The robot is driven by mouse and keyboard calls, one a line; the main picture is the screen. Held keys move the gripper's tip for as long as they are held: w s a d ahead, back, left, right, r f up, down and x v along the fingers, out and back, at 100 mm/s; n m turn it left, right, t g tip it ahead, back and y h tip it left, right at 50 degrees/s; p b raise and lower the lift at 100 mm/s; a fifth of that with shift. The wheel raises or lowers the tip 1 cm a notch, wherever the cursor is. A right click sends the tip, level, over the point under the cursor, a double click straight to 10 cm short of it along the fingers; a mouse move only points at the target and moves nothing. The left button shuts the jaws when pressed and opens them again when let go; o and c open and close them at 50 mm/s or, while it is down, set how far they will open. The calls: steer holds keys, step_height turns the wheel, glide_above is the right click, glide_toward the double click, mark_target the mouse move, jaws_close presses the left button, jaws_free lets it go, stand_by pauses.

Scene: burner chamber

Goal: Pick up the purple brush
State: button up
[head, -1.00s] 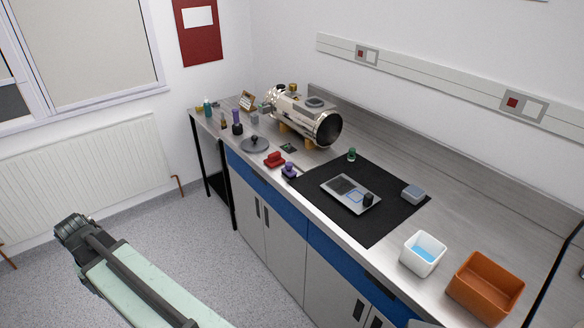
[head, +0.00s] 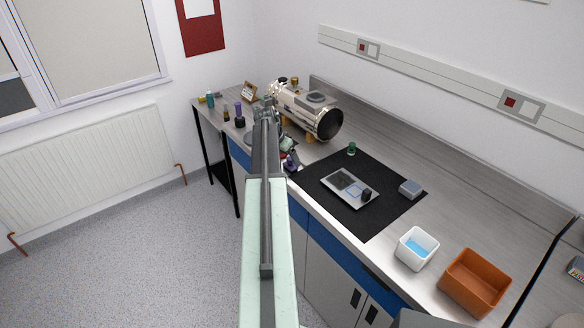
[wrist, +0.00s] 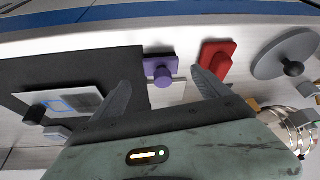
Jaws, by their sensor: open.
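The purple brush (wrist: 160,71) is a small purple block with a round knob on top. In the wrist view it sits on the bench at the edge of the black mat, in the gap between my fingertips as seen from above. It also shows in the head view (head: 290,163), just beyond the arm and partly covered. My gripper (wrist: 160,76) is open and empty, its two dark fingers apart and pointing toward the brush. The wrist view does not clearly show its height above the brush. In the head view my arm hides most of the gripper.
A red block (wrist: 216,60) and a grey lidded disc (wrist: 285,54) lie to the right in the wrist view. The metal burner chamber (head: 305,112) stands behind. White (head: 416,248) and orange (head: 474,283) bins stand at front right.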

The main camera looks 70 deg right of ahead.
mark_target(289, 160)
steer(key=b+x, duration=0.4)
steer(key=x, duration=0.2)
steer(key=shift+d+f+b, duration=0.1)
steer(key=shift+d+b, duration=0.1)
steer(key=shift+b, duration=0.15)
steer(key=shift+r, duration=0.25)
steer(key=c, duration=1.5)
steer(key=shift+p, duration=0.3)
steer(key=r+p, duration=0.3)
steer(key=r, duration=0.1)
steer(key=shift+s+a+p, duration=0.25)
steer(key=shift+a+p, duration=0.1)
steer(key=shift+p, duration=0.05)
steer(key=shift+c, duration=0.9)
steer(key=s+a, duration=0.3)
steer(key=a, duration=0.1)
steer(key=s+a, duration=0.3)
steer(key=a, duration=0.1)
steer(key=s+a+r+p, duration=0.1)
steer(key=s+a, duration=0.2)
steer(key=shift+s+a, duration=0.25)
steer(key=shift+a, duration=0.15)
